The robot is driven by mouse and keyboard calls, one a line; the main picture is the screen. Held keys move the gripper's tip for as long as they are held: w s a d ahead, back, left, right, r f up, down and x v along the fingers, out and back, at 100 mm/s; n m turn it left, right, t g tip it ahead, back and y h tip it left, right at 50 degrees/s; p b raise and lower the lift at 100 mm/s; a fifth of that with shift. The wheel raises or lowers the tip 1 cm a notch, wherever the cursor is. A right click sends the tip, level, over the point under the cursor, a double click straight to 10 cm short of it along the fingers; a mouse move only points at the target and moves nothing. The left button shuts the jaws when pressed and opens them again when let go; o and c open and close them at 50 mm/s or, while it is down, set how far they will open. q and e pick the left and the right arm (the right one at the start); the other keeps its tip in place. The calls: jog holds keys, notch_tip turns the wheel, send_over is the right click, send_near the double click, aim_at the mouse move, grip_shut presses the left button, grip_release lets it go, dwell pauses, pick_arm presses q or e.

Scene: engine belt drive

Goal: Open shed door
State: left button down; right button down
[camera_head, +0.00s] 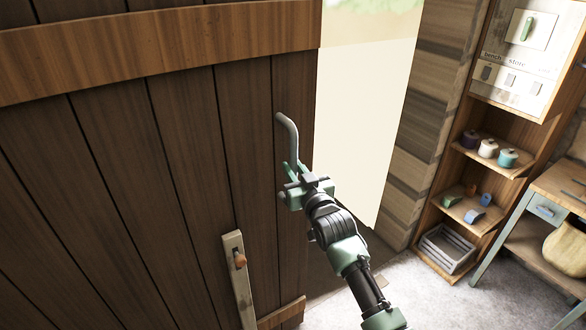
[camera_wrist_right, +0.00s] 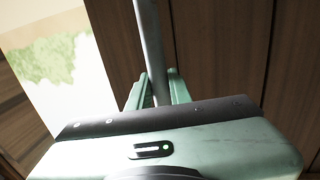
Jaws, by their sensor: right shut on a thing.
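The shed door (camera_head: 180,110) is dark vertical planks with a lighter cross board, filling the left of the head view. A bright gap shows between its right edge and the wooden wall. A grey bar handle (camera_head: 291,135) is fixed near that edge. My right gripper (camera_head: 293,172) is shut on the handle's lower part. In the right wrist view, the handle (camera_wrist_right: 151,45) runs down between the two green fingers (camera_wrist_right: 158,90); the fingertips are partly hidden behind the gripper body. My left gripper is not in view.
A wooden latch bar with a knob (camera_head: 239,262) is on the door's lower part. To the right stand a shelf (camera_head: 490,160) with spools and a crate (camera_head: 446,248), and a workbench (camera_head: 550,205) with a sack. Grey floor lies clear in front.

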jog(key=shift+w+d+r, duration=0.15)
jog(key=shift+d+r, duration=0.1)
jog(key=shift+r, duration=0.1)
jog(key=shift+w+d, duration=0.2)
jog(key=c, duration=1.3)
grip_release()
jog(key=shift+f, duration=0.1)
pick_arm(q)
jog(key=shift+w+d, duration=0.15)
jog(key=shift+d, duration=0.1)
pick_arm(e)
jog(key=shift+a, duration=0.1)
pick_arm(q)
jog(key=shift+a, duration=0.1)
pick_arm(e)
jog(key=shift+s+f, duration=0.1)
jog(key=shift+f, duration=0.05)
pick_arm(q)
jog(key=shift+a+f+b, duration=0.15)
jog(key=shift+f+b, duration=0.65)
jog(key=shift+b, duration=0.05)
pick_arm(e)
jog(key=v, duration=0.7)
jog(key=shift+s, duration=0.3)
